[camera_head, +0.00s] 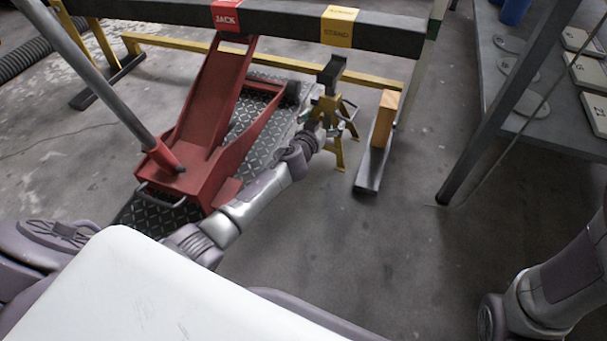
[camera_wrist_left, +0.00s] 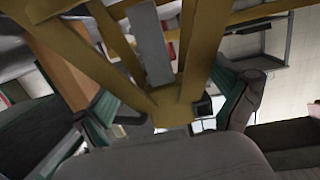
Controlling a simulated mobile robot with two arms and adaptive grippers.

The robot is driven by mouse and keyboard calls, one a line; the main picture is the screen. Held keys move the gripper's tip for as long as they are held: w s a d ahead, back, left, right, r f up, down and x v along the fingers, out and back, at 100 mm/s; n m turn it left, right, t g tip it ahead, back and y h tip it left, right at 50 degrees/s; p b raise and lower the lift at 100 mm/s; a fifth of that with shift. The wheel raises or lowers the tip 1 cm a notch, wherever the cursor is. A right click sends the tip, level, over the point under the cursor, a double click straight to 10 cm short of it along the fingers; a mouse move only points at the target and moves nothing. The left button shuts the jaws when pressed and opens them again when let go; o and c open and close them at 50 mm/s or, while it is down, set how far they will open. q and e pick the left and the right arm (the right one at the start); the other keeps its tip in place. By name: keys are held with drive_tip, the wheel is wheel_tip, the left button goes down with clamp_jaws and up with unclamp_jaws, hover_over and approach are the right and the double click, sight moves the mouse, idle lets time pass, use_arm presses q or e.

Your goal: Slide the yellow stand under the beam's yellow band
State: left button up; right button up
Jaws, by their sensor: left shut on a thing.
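The yellow stand (camera_head: 327,103) stands on the floor with its dark saddle raised, close below the beam's yellow band (camera_head: 340,27) marked STAND. The black beam (camera_head: 290,26) runs across the top of the head view. My left gripper (camera_head: 338,125) reaches in from the left and is shut on the stand. In the left wrist view the yellow legs of the stand (camera_wrist_left: 195,65) rise from between the two fingers of my left gripper (camera_wrist_left: 175,112). From this angle I cannot tell whether the saddle is exactly under the band. The right gripper is out of view; only part of my right arm shows.
A red floor jack (camera_head: 205,140) stands left of the stand, its arm up at the red JACK band (camera_head: 227,16). A wooden block (camera_head: 384,115) on a dark foot is right of the stand. A grey table (camera_head: 545,85) is farther right. The floor between is clear.

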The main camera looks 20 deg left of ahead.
use_arm(q)
drive_tip(key=shift+w+a+r, duration=0.1)
drive_tip(key=shift+w+a, duration=0.1)
drive_tip(key=shift+w, duration=0.9)
drive_tip(key=shift+w+a, duration=0.2)
drive_tip(key=shift+w, duration=1.35)
drive_tip(key=o, duration=1.4)
drive_tip(key=shift+d, duration=0.1)
drive_tip(key=shift+c, duration=0.2)
drive_tip(key=shift+s, duration=0.1)
